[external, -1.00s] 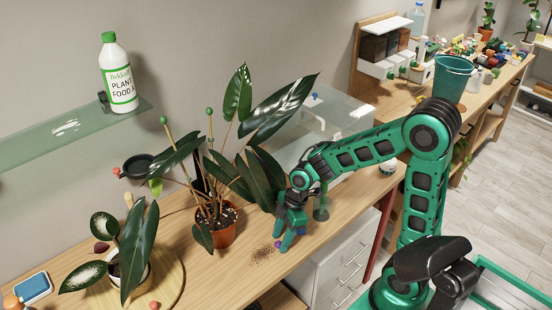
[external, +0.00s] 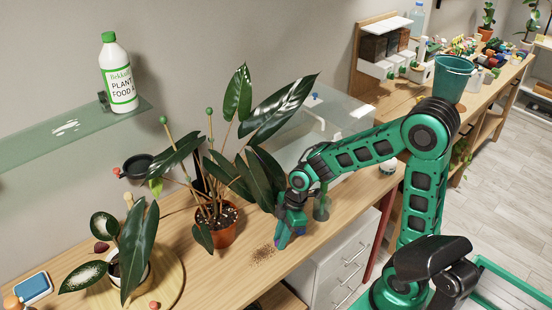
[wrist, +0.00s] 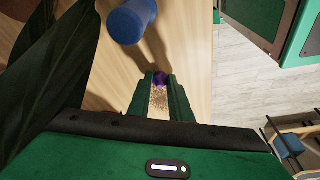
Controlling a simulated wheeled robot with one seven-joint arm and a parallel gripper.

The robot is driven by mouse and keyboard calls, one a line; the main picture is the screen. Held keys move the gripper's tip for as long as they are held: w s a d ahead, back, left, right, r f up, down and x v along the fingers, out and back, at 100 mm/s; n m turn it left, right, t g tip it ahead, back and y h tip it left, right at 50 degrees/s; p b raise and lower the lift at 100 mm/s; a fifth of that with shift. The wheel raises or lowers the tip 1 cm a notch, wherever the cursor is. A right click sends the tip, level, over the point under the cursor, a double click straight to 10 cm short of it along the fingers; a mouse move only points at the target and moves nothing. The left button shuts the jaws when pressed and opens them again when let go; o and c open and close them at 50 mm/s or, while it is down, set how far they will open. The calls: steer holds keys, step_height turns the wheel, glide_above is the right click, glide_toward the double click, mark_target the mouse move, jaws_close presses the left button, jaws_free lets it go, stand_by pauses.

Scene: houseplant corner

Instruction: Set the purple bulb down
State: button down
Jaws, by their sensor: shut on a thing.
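The purple bulb (wrist: 160,79) shows between the fingertips of my gripper (wrist: 160,88) in the wrist view. My gripper is shut on it. In the external view my gripper (external: 289,240) points down at the wooden bench (external: 235,272), close to its front edge, and the bulb is mostly hidden by the fingers. Whether the bulb touches the bench top is hard to tell. A patch of spilled soil (external: 262,253) lies on the bench just left of my gripper.
A large-leaved plant in a terracotta pot (external: 224,235) stands left of my gripper, its leaves close to the wrist. A variegated plant (external: 130,260) stands farther left on a round wooden board (external: 168,285). A blue cylinder (wrist: 132,20) is near my fingers in the wrist view.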

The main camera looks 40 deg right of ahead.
step_height(320, 180, up, 4)
steer(key=shift+f, duration=0.25)
steer(key=s+a+r, duration=0.7)
steer(key=a, duration=0.1)
glide_above(254, 216)
steer(key=d, duration=0.1)
steer(key=f, duration=0.2)
step_height(254, 216, down, 9)
steer(key=shift+s+r, duration=0.1)
steer(key=shift+r, duration=0.05)
steer(key=c, duration=1.6)
jaws_free()
